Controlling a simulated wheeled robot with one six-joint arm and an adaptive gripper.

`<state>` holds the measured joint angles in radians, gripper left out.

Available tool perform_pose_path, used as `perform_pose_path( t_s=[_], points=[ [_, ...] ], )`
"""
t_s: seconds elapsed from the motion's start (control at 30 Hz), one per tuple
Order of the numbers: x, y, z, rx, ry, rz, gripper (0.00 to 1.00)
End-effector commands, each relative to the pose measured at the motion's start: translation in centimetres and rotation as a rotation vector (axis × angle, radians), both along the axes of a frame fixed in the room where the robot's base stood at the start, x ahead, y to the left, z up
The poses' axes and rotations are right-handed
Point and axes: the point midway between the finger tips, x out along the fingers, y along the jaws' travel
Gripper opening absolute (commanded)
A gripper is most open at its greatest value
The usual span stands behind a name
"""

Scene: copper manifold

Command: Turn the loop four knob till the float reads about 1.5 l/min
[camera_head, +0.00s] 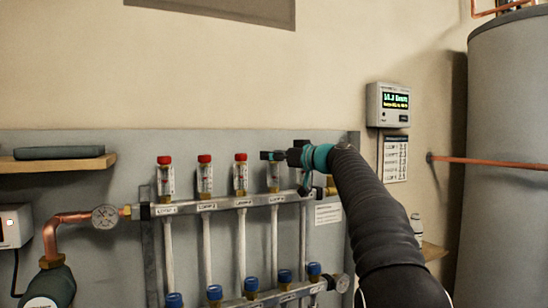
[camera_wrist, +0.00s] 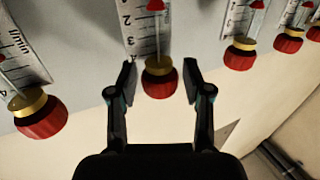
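The loop four flow meter (camera_head: 273,177) is a clear tube with a scale on the top bar of the manifold. Its red knob is hidden by my gripper (camera_head: 273,156) in the head view. In the wrist view this red knob (camera_wrist: 160,82), with a gold collar, lies between the two fingers of my gripper (camera_wrist: 160,80). The fingers are open, with a narrow gap on each side of the knob. A red float (camera_wrist: 155,5) shows at the picture's top edge, near the 1 on the inverted scale; I cannot read it exactly.
Red-knobbed meters stand on both sides: one (camera_wrist: 40,115) at left, and several at right, the nearest (camera_wrist: 240,55). The manifold bar (camera_head: 225,203) runs below the meters. A wall display (camera_head: 388,105) hangs right of my arm. A wooden shelf (camera_head: 55,164) is at left.

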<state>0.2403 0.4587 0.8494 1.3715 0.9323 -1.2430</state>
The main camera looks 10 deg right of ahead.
Motion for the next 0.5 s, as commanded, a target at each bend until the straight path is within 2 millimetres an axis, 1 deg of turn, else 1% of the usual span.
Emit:
perform_pose_path(
  t_s=[0.33, 0.43, 0.5],
  points=[
    [-0.1, -0.1, 0.0, -0.001, 0.001, 0.0, 0.59],
    [-0.7, -0.6, -0.1, 0.0, 0.002, -0.002, 0.59],
    [-1.4, -1.2, 0.0, -0.001, 0.002, -0.002, 0.59]
  ],
)
